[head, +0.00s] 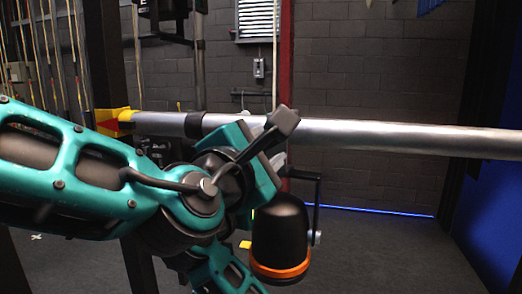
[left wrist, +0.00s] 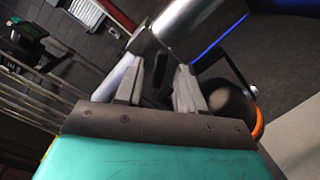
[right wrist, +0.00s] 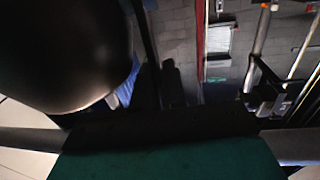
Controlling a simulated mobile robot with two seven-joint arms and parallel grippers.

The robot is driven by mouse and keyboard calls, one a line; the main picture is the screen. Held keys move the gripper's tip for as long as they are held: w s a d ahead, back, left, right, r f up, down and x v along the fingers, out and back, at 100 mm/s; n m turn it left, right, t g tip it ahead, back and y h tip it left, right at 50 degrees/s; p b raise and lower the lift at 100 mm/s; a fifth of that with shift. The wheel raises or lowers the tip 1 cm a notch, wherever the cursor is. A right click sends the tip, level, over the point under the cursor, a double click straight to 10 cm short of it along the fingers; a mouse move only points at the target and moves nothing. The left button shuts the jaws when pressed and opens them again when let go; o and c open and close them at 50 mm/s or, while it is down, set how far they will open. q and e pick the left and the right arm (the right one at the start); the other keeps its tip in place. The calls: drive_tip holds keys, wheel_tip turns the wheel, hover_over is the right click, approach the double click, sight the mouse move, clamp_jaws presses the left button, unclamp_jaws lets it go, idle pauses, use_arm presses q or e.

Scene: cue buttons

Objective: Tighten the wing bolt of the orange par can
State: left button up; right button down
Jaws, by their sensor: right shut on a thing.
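The orange par can (head: 279,235) is a black can with an orange ring at its lower end, hanging below the silver pipe (head: 400,138). Its thin black yoke (head: 318,200) shows on its right side. In the left wrist view the can (left wrist: 238,105) is at the right. My left gripper (head: 279,160) is just below the pipe and above the can. Its fingers (left wrist: 158,85) are apart around a dark part under the pipe. In the right wrist view my right gripper (right wrist: 157,140) is by a large dark rounded body (right wrist: 70,50), apparently the can.
A yellow and red fitting (head: 118,120) is at the pipe's left end. Ropes (head: 50,50) hang at the far left. A red column (head: 285,60) and a grey block wall stand behind. Floor room is clear at the lower right.

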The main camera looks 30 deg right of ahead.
use_arm(q)
drive_tip(key=v, duration=1.2)
drive_tip(key=shift+f, duration=0.1)
use_arm(e)
drive_tip(key=c, duration=1.1)
unclamp_jaws()
drive_tip(key=v, duration=1.3)
